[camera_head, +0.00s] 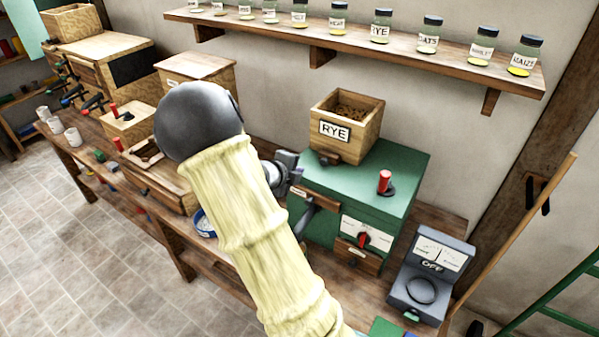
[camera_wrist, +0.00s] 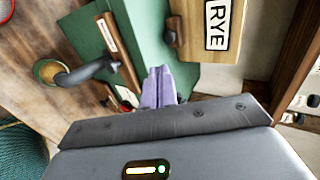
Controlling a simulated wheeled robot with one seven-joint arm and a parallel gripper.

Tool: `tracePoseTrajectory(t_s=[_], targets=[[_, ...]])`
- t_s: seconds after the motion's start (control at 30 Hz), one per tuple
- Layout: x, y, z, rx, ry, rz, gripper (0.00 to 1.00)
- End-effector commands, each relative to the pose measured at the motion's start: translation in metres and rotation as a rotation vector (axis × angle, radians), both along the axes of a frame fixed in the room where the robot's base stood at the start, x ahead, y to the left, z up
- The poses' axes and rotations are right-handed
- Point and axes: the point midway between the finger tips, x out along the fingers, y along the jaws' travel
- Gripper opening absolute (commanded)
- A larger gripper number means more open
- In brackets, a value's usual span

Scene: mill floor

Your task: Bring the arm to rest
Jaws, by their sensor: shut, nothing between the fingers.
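My arm stretches across the middle of the head view in a pale yellow sleeve. My gripper shows partly beyond the sleeve in the head view (camera_head: 291,164), at the left side of the green mill (camera_head: 393,180). In the wrist view its two lavender fingers (camera_wrist: 158,88) are together and hold nothing. The mill's green body (camera_wrist: 147,20) and the wooden RYE hopper (camera_wrist: 196,28) lie beyond the fingertips there. I cannot tell whether the fingers touch the mill.
The RYE hopper (camera_head: 349,126) stands on the mill, near a red knob (camera_head: 384,182). A grey meter box (camera_head: 432,276) reading OFF stands at right. Labelled jars line a shelf (camera_head: 318,41) above. Wooden boxes (camera_head: 194,72) and white cups (camera_head: 73,137) stand at left. The tiled floor (camera_head: 75,245) looks clear.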

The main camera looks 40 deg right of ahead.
Motion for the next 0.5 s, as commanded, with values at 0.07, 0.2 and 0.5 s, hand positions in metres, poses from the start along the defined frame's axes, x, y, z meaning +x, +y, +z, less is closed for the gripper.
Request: tracePoseTrajectory(t_s=[0.07,0.2,0.5], targets=[[-0.0001,-0.0004,-0.0001,0.0,0.0,-0.001,0.0],[0.0,-0.0005,-0.0002,0.0,-0.001,-0.001,0.0],[0.0015,0.007,-0.0031,0.016,0.033,0.055,0.0]])
